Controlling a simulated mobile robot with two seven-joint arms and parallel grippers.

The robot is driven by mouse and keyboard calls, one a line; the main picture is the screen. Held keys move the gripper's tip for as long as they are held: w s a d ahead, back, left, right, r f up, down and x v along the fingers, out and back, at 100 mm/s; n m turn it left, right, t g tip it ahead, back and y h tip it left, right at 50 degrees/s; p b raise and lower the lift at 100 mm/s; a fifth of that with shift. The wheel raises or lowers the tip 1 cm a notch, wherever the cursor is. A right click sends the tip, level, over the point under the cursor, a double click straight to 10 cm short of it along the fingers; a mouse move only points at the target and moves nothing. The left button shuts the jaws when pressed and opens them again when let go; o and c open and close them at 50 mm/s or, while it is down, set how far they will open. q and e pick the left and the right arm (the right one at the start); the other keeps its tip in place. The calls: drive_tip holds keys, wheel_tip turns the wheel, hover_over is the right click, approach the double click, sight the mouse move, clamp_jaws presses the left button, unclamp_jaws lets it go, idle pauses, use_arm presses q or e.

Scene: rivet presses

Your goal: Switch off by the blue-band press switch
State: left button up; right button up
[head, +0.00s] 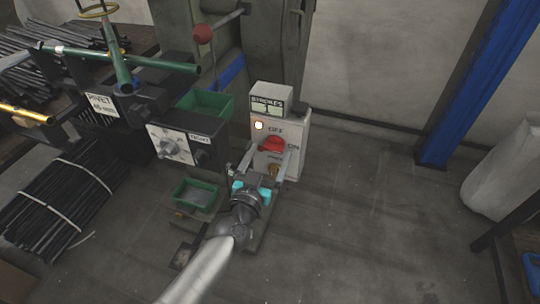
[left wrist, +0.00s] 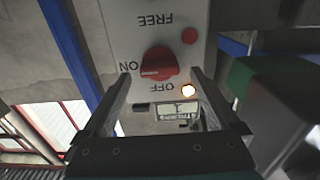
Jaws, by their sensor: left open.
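The grey switch box (head: 295,128) stands on the floor side of the press, with a counter display marked "STROKES" on top. Its red switch knob (head: 272,144) sits between the OFF and ON labels. In the left wrist view the knob (left wrist: 158,64) appears upside down near the ON, OFF and FREE labels; its exact setting is unclear. A lamp (head: 259,125) on the box glows, also in the wrist view (left wrist: 188,90). My left gripper (head: 269,156) is open, its fingers on either side of the knob in view; contact cannot be told. A blue band (head: 231,72) shows on the press behind.
Another dial panel (head: 170,146) and green bins (head: 206,103) (head: 197,195) stand left of the box. Bundled black rods (head: 65,200) lie further left. A blue post (head: 460,85) rises at right. Floor between box and post is clear.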

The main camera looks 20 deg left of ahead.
use_arm(q)
drive_tip(key=shift+w, duration=0.6)
use_arm(e)
drive_tip(key=shift+w+r, duration=0.15)
drive_tip(key=shift+r, duration=0.1)
use_arm(q)
drive_tip(key=shift+c, duration=0.3)
drive_tip(key=c, duration=1.3)
